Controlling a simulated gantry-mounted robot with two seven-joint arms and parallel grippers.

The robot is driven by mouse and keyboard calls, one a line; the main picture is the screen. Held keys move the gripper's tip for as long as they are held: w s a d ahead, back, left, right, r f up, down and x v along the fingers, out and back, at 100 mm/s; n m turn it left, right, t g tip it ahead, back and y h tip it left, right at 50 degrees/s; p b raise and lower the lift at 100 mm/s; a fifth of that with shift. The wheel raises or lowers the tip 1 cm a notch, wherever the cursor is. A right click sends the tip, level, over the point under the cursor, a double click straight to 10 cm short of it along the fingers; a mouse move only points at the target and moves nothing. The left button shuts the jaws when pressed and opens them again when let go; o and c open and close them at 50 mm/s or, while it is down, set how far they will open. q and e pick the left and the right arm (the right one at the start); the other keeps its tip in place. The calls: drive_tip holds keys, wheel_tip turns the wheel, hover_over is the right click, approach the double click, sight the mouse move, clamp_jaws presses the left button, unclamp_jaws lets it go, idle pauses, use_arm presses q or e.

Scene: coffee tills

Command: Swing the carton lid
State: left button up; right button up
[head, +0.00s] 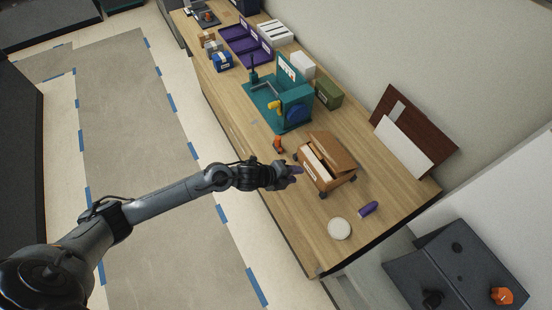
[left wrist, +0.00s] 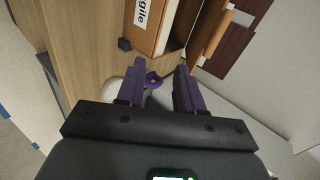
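The brown carton (head: 320,174) stands near the front right end of the wooden counter. Its lid (head: 334,150) is hinged up at a slant, leaving a gap that shows pale contents. In the left wrist view the carton wall (left wrist: 148,25) carries a white "Fragile" label, and the raised lid (left wrist: 208,35) is to its right. My left gripper (head: 298,170) is at the carton's left side in the head view. In the wrist view its purple fingers (left wrist: 160,82) are apart with nothing held; contact with the carton cannot be told. My right gripper is not in view.
A white disc (head: 340,228) and a purple cylinder (head: 368,208) lie in front of the carton. A small orange item (head: 278,145) and a teal machine (head: 283,98) stand behind it. Brown and white boards (head: 412,135) lean against the wall. The counter's front corner is mostly bare.

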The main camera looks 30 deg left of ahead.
use_arm(q)
drive_tip(key=t, duration=0.1)
approach(314, 151)
drive_tip(key=f, duration=0.1)
drive_tip(key=shift+w+d, duration=0.4)
drive_tip(key=shift+w, duration=0.15)
drive_tip(key=b+x, duration=0.7)
drive_tip(key=x, duration=0.1)
drive_tip(key=shift+s+r+p, duration=0.1)
drive_tip(key=shift+r+p, duration=0.1)
drive_tip(key=shift+p, duration=0.15)
drive_tip(key=shift+c, duration=1.3)
clamp_jaws()
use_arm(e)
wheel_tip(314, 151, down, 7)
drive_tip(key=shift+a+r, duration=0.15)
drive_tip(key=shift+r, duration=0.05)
